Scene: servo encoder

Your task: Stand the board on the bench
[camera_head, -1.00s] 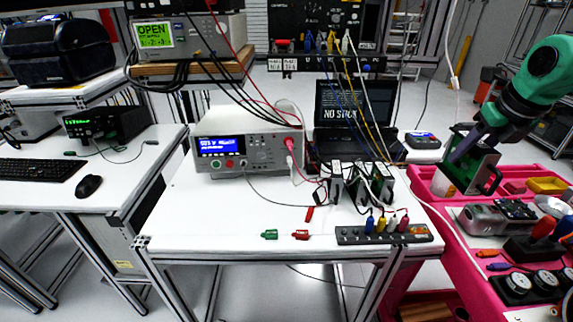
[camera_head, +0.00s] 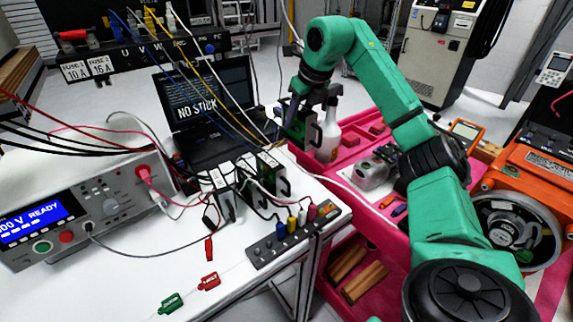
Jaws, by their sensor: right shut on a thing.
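My right gripper (camera_head: 302,103) comes down at the end of the green arm and is shut on a green board (camera_head: 298,127). The board is roughly upright, partly hidden by the gripper fingers, and appears to be above the far left end of the pink cart, just right of the bench. The white bench (camera_head: 130,235) fills the left of the view. Several similar upright boards (camera_head: 273,172) with wires stand on it in a row, behind a dark socket strip (camera_head: 292,236). My left gripper is not in view.
A laptop (camera_head: 208,115) stands behind the upright boards, and a tester (camera_head: 90,208) is at the left. Wires hang across the bench. A white spray bottle (camera_head: 329,135) and tools stand on the pink cart (camera_head: 345,172). A green clip (camera_head: 171,302) and a red clip (camera_head: 208,281) lie at the front.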

